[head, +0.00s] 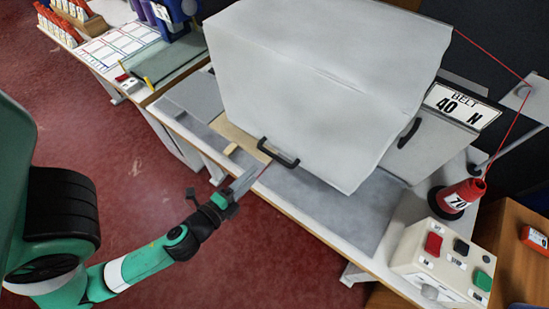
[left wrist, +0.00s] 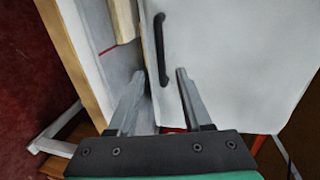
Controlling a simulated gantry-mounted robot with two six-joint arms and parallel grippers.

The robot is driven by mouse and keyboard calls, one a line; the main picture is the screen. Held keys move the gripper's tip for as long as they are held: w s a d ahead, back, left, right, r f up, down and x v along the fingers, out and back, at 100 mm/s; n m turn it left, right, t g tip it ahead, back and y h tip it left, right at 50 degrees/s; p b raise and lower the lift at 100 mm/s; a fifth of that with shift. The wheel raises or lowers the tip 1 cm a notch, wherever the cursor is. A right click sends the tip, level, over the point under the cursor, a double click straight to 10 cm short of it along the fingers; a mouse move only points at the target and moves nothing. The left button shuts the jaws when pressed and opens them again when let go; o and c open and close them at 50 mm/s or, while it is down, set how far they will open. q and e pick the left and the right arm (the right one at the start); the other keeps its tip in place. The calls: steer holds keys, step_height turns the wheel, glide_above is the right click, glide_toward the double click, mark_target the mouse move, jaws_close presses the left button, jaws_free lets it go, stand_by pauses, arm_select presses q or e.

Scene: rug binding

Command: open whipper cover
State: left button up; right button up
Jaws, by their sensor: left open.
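The whipper cover (head: 310,80) is a large pale grey box hood standing down on the work table. A black bar handle (head: 278,152) sits at its lower front edge. My left gripper (head: 257,172) is just in front of and below this handle, open and empty. In the left wrist view, the handle (left wrist: 160,48) runs upright on the pale cover panel (left wrist: 230,50). Its lower end lies between the lines of the two spread fingers (left wrist: 161,74); contact cannot be told. Whatever is under the cover is hidden. My right gripper is not in view.
A control box (head: 445,262) with red and green buttons and a red thread cone (head: 458,197) stand at the right. Red thread runs up from the cone. A "BELT 40 N" sign (head: 462,106) is behind. The grey table top (head: 335,212) before the cover is mostly clear.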

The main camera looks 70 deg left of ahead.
mark_target(273, 154)
arm_select(q)
steer(key=p+x, duration=0.3)
steer(key=x, duration=0.8)
steer(key=shift+w+a+r, duration=0.1)
steer(key=shift+w+a, duration=0.05)
jaws_close()
stand_by(0.9)
